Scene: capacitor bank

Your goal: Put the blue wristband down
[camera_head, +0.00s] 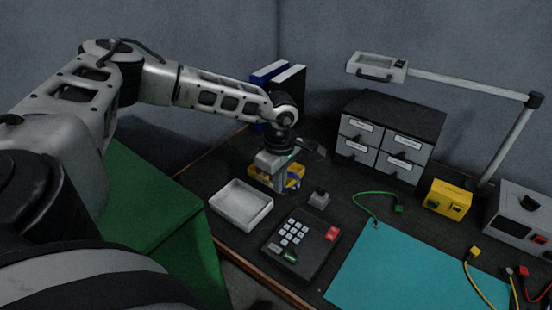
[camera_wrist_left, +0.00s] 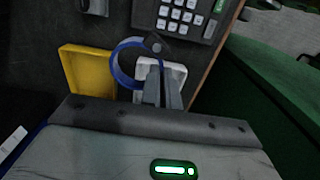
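The blue wristband (camera_wrist_left: 114,66) is a ring with a grey stud. In the left wrist view it lies at the tips of my left gripper (camera_wrist_left: 160,70), whose two fingers are close together and look shut on its edge. In the head view my left gripper (camera_head: 278,188) points down in front of the yellow tray (camera_head: 298,170), and a bit of the blue wristband (camera_head: 295,182) shows beside its fingers. Whether the band touches anything below is unclear. The yellow tray (camera_wrist_left: 84,72) also shows left of the ring in the wrist view. My right gripper is not in view.
A white tray (camera_head: 240,206) stands at the bench's left edge, beside a keypad (camera_head: 300,245). A small knobbed box (camera_head: 319,198) is close by. Drawers (camera_head: 390,140), a yellow box (camera_head: 447,200) and a lamp arm (camera_head: 470,83) stand behind. The teal mat (camera_head: 415,270) has bare room.

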